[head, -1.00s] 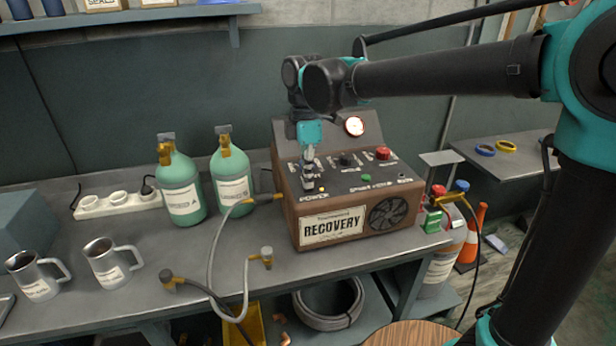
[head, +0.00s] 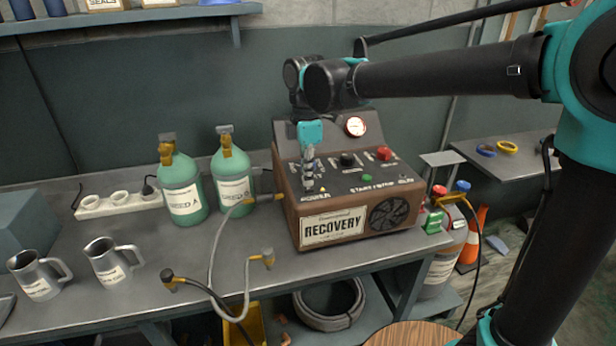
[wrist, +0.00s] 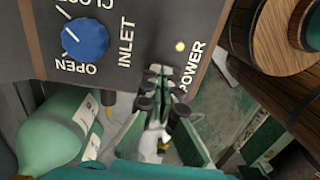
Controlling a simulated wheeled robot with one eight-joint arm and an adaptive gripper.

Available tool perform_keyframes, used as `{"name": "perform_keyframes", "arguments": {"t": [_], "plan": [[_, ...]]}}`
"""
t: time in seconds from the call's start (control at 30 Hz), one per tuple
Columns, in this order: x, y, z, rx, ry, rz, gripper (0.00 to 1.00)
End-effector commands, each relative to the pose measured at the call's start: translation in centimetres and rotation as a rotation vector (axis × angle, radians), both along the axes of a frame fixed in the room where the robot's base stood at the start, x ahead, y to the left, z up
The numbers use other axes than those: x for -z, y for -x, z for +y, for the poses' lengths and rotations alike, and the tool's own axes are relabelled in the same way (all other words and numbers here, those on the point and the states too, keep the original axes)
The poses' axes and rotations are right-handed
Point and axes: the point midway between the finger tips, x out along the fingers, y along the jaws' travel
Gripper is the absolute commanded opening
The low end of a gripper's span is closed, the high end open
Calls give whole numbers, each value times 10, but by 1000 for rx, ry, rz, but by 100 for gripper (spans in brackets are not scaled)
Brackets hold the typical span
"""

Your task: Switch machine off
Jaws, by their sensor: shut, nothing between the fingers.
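The brown recovery machine (head: 332,226) stands on the workbench with its control panel on top. My gripper (head: 309,187) is shut and empty, pointing down over the left end of the panel by the POWER label. In the wrist view the shut fingertips (wrist: 156,78) are close to the POWER label (wrist: 190,67), at the panel's edge. An amber light (wrist: 180,46) beside the label is lit. The power switch itself is not clearly visible, perhaps hidden by the fingers. I cannot tell whether the fingertips touch the panel.
A blue INLET knob (wrist: 85,37) is near the fingers. The panel also has a red button (head: 384,153), a black knob (head: 347,159) and a green button (head: 367,177). Green cylinders (head: 181,188) stand left of the machine. A hose (head: 213,245) runs to its left side.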

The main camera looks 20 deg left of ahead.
Motion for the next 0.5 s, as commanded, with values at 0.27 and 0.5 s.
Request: {"name": "perform_keyframes", "arguments": {"t": [0.27,0.5], "plan": [[-9,-1,2,1,0,0,0],[-54,-7,10,7,0,0,0]]}}
